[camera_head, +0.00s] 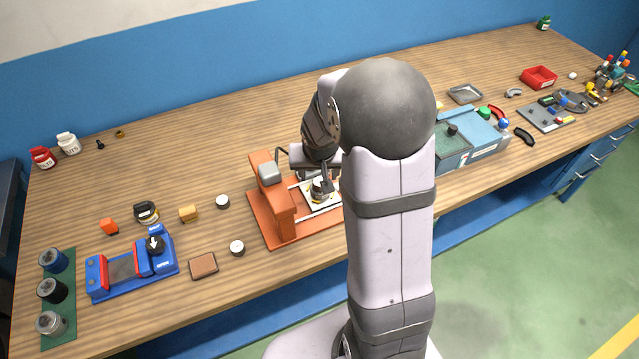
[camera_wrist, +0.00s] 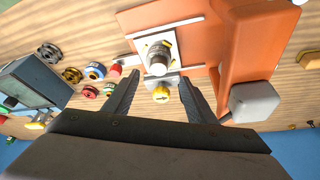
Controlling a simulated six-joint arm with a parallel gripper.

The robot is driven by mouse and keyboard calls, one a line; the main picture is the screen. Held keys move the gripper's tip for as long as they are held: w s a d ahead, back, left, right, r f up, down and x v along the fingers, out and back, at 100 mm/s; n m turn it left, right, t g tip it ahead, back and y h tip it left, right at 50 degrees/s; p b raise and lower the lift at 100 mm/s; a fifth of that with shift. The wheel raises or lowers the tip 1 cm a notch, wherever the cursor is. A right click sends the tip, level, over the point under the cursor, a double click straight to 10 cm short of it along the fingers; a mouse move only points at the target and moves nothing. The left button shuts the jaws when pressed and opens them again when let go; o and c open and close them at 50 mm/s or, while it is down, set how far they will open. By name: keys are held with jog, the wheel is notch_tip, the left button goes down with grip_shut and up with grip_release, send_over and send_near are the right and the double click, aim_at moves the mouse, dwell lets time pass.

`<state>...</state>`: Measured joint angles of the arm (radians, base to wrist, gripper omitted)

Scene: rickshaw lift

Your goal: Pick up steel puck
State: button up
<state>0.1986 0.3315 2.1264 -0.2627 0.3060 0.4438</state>
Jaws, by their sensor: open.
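A steel cylindrical piece (camera_wrist: 158,62) stands on a pale square plate (camera_wrist: 146,44) of the orange fixture (camera_wrist: 190,30); I take it for the steel puck, though I cannot be sure. In the head view it shows small and partly covered (camera_head: 320,189) under my gripper. My gripper (camera_wrist: 160,78) is open, with one finger to each side below the piece in the wrist view and nothing held. In the head view my gripper (camera_head: 325,178) is over the orange fixture (camera_head: 285,228).
An orange post with a grey block (camera_wrist: 254,102) rises close to my gripper's right in the wrist view. A yellow knob (camera_wrist: 161,94) sits between the fingers. A blue fixture (camera_head: 132,265) and a brown block (camera_head: 203,266) are left. A teal machine (camera_head: 465,150) stands right.

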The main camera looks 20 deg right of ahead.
aim_at(320, 180)
jog(key=shift+p+x, duration=0.5)
jog(key=shift+x, duration=2.95)
jog(key=shift+d, duration=0.15)
jog(key=shift+r, duration=0.1)
grip_shut()
